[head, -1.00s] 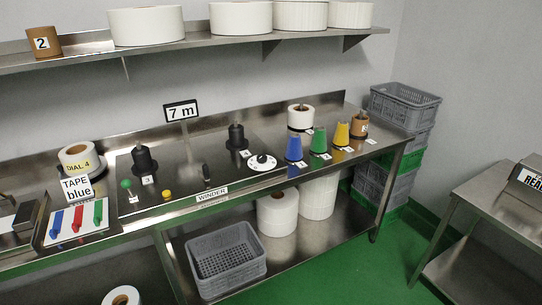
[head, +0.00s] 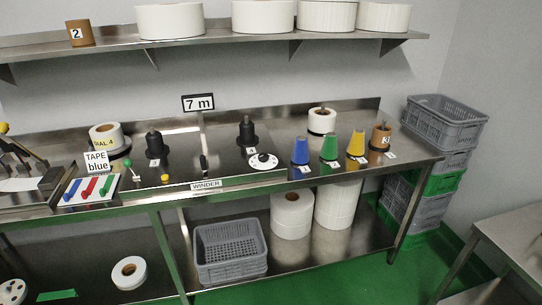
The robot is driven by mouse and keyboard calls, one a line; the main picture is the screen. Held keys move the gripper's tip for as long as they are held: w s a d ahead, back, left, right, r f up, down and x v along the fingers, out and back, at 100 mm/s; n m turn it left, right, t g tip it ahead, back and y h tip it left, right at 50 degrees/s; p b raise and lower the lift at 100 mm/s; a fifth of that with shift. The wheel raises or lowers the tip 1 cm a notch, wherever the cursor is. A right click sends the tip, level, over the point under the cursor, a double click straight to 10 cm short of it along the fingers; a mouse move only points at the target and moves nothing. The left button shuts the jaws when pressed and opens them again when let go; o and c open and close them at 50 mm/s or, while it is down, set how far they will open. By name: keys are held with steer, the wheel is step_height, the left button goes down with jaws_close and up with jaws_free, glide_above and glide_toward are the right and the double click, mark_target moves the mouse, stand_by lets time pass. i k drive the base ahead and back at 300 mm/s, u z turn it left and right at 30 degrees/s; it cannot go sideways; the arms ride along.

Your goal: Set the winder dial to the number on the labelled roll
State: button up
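The winder dial (head: 263,163) is a white disc with a black knob, set on the winder panel at the middle of the steel bench. The number its knob points to is too small to read. The winder (head: 207,185) carries two black spindles (head: 155,145) and (head: 247,132), a green-topped lever (head: 127,163) and a yellow button (head: 165,178). My gripper is not in view.
Blue, green and yellow cones (head: 329,148) and a brown core (head: 380,137) stand right of the dial. Grey crates (head: 445,120) are stacked at right. Green floor (head: 340,285) is clear in front.

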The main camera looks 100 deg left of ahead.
mark_target(263, 157)
steer(key=u, duration=0.2)
steer(key=i, duration=0.45)
steer(key=u, duration=0.4)
steer(key=k, duration=0.15)
steer(key=u, duration=2.2)
steer(key=k, duration=0.15)
steer(key=u, duration=1.55)
